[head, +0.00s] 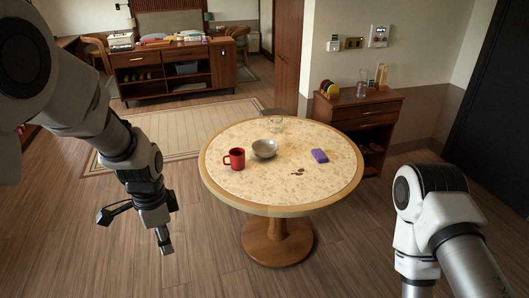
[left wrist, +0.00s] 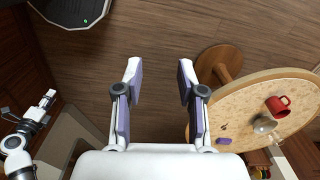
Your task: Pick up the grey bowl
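The grey bowl (head: 264,149) stands upright on the round table (head: 225,193), right of a red mug (head: 237,159). In the left wrist view the bowl (left wrist: 263,125) is at the right, near the mug (left wrist: 277,104). My left gripper (head: 136,229) is open and empty, left of the table and well apart from the bowl. Its two spread fingers (left wrist: 160,85) have only floor between them in the left wrist view. My right arm is at the right of the head view with its gripper out of sight. The right gripper (left wrist: 47,99) shows small in the left wrist view.
A purple block-like item (head: 319,156), a clear glass (head: 276,125) and small dark bits (head: 298,172) are also on the table. A wooden cabinet (head: 362,112) with dishes stands behind it at the right.

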